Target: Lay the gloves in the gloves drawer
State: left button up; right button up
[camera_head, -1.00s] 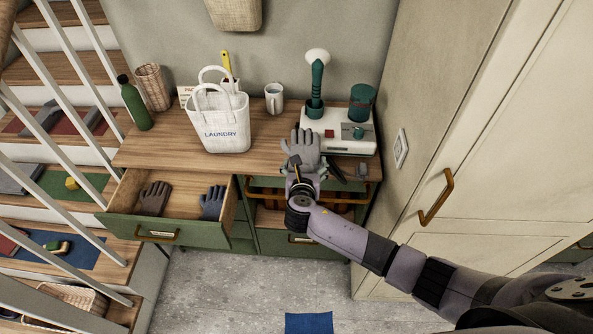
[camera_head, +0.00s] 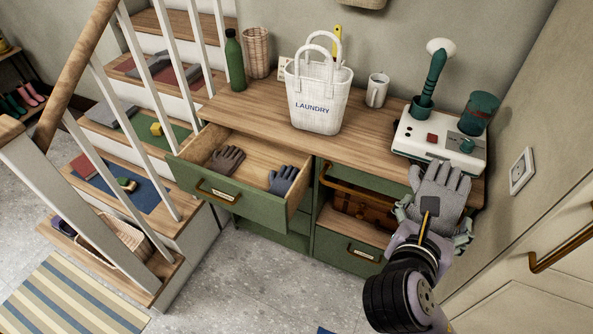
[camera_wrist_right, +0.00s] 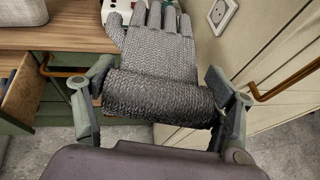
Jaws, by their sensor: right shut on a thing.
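My right gripper (camera_head: 432,222) is shut on a light grey knitted glove (camera_head: 440,190), held up in front of the bench's right end. In the right wrist view the glove (camera_wrist_right: 160,55) has its cuff between the fingers and its own fingers pointing away. The open green drawer (camera_head: 232,202) is at the bench's left, away from the held glove. Inside it lie a dark brown-grey glove (camera_head: 227,158) at the left and a dark blue-grey glove (camera_head: 283,179) at the right, apart. The drawer's label is too small to read. My left gripper is not in view.
On the bench top (camera_head: 262,113) stand a laundry bag (camera_head: 318,100), a mug (camera_head: 377,90), a green bottle (camera_head: 235,62) and a white device (camera_head: 440,140). A staircase railing (camera_head: 125,110) stands close at the drawer's left. A wall and door close off the right.

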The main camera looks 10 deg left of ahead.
aim_at(258, 183)
jog(key=i+j+z, duration=0.1)
jog(key=j, duration=0.4)
jog(key=i+j+z, duration=0.15)
jog(key=j, duration=0.35)
jog(key=i+j+z, duration=0.1)
jog(key=j, duration=0.45)
jog(key=i+j+z, duration=0.15)
jog(key=j, duration=0.4)
